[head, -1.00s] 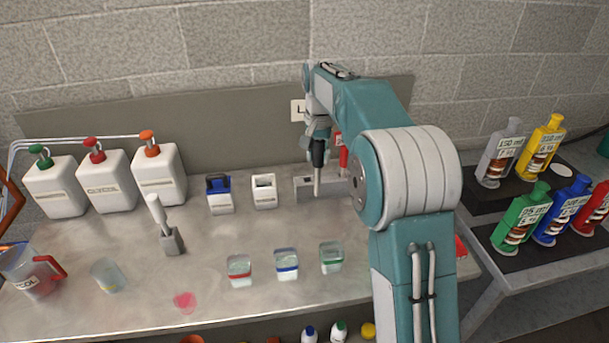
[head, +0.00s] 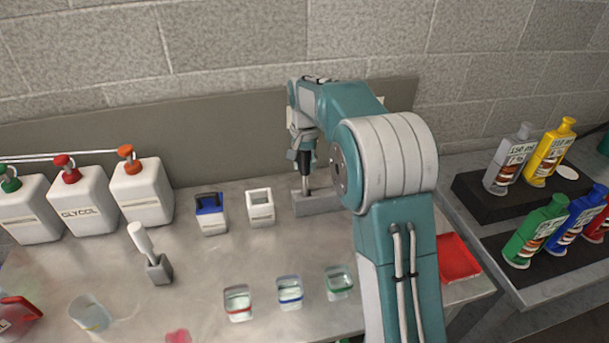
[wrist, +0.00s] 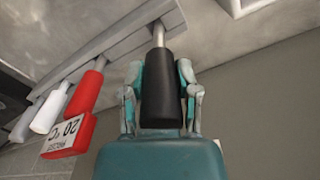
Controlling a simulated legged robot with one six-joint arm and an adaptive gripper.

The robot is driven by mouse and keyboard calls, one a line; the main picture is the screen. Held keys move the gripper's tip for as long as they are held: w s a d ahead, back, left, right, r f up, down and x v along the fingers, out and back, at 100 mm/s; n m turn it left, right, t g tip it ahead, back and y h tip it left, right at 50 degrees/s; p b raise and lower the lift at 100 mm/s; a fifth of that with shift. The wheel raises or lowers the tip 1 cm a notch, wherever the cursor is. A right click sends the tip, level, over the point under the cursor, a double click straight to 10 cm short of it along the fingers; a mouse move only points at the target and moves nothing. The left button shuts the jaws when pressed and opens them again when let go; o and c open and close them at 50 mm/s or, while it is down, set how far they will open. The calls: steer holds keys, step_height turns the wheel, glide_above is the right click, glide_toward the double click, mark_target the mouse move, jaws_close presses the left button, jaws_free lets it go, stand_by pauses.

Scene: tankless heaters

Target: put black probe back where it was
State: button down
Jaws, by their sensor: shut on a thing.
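My gripper (wrist: 160,75) is shut on the black handle of the probe (wrist: 162,90). The probe is upright in the head view (head: 305,160), with its thin metal shaft pointing down. The shaft meets the top of a long grey holder block (head: 325,204). The block also shows in the wrist view (wrist: 105,50). The shaft's end is hidden, so I cannot tell how deep it sits. In the wrist view, a red probe (wrist: 86,92) with a white tag, a white probe (wrist: 48,112) and a grey one (wrist: 22,124) stand in line along the block.
My arm covers the block's right part in the head view. A white open container (head: 260,207) and a blue-topped one (head: 210,213) stand left of the block. Small cups (head: 290,292) stand in front. A red tray (head: 457,258) lies right. The wall is close behind.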

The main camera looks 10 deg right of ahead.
mark_target(307, 173)
steer(key=f, duration=0.3)
steer(key=shift+d+f, duration=0.25)
steer(key=shift+d, duration=0.1)
steer(key=shift+c, duration=1.8)
jaws_free()
steer(key=shift+a, duration=0.2)
steer(key=shift+d, duration=0.1)
